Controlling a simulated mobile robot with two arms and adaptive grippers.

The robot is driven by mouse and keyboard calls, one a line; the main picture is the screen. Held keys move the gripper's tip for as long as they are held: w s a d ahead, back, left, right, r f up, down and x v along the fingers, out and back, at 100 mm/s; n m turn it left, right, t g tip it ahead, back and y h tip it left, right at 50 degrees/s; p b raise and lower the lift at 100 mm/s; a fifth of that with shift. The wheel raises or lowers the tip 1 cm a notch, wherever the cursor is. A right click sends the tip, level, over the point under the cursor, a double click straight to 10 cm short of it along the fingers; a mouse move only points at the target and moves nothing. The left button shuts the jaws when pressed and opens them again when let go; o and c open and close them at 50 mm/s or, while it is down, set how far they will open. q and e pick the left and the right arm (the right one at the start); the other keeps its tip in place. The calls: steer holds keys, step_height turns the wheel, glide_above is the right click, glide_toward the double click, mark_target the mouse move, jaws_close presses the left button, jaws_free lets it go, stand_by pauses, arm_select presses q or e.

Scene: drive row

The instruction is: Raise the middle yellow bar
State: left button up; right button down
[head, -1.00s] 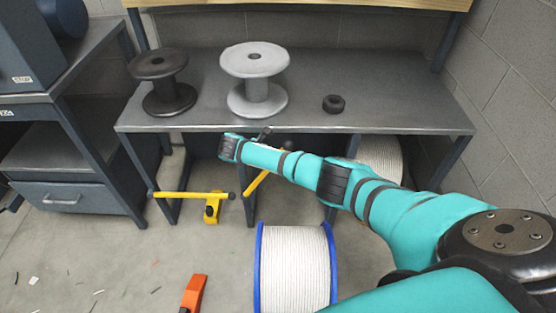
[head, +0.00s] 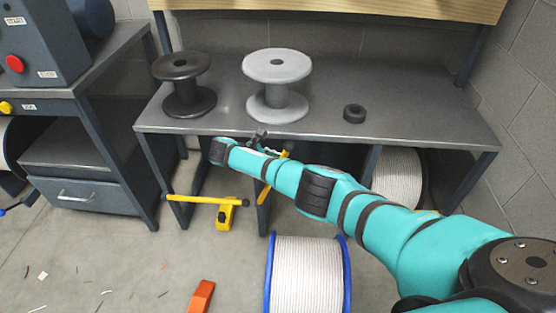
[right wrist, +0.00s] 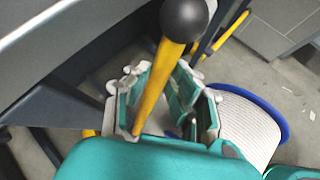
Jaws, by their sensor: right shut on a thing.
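Three yellow bars show in the head view. The left bar (head: 190,199) lies nearly level with a yellow foot (head: 226,214) below it. The middle bar (head: 264,192) slants up to the right, partly hidden behind my right arm. A short piece of the right bar (head: 428,211) shows behind the arm. My right gripper (head: 258,140) is at the bench's front edge. In the right wrist view my right gripper (right wrist: 160,95) is shut around a yellow bar (right wrist: 154,92) with a black ball end (right wrist: 184,18). My left gripper is not in view.
A grey bench (head: 330,95) holds a black spool (head: 187,101), a grey spool (head: 276,104) and a small black ring (head: 354,113). A blue-rimmed cable drum (head: 308,275) stands in front. An orange wedge (head: 201,297) lies on the floor. A machine (head: 40,40) stands left.

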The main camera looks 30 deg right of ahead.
steer(key=c, duration=1.2)
jaws_free()
steer(key=shift+a, duration=0.1)
steer(key=shift+o, duration=0.2)
steer(key=v, duration=1.2)
steer(key=shift+f, duration=0.1)
